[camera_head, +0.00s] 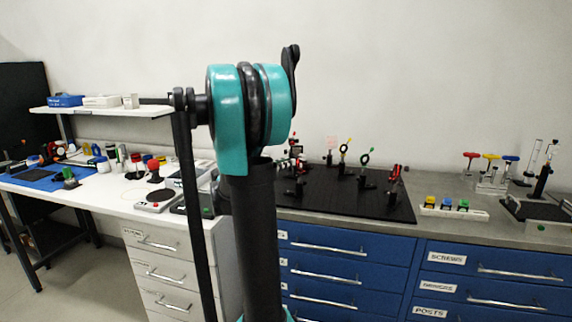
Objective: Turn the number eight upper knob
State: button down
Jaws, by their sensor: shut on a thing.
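A black optical breadboard (388,211) lies on the grey bench top right of my arm. Several small posts and mounts stand on it, among them a mount with a yellow ring (343,153), one with a green ring (365,159) and a red-and-black one (395,175). No number label can be read at this size, so I cannot tell which mount carries the number eight upper knob. My teal and black arm fills the middle of the view and covers the left part of the bench. I cannot make out my gripper's fingertips.
A white bench (105,202) with a shelf (110,111) above it stands at left, holding coloured tools and a red-topped button device. Right of the breadboard are a block with coloured buttons (453,209) and several coloured-handled tools (490,172). Blue drawers (350,251) run below.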

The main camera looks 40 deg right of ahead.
jog(key=n, duration=0.3)
dwell(0.4)
jog(key=c, duration=1.5)
grip_release()
jog(key=shift+a, duration=0.1)
jog(key=a, duration=0.4)
jog(key=s+a, duration=0.1)
jog(key=a, duration=0.6)
jog(key=shift+s+a, duration=0.2)
jog(key=shift+a, duration=0.2)
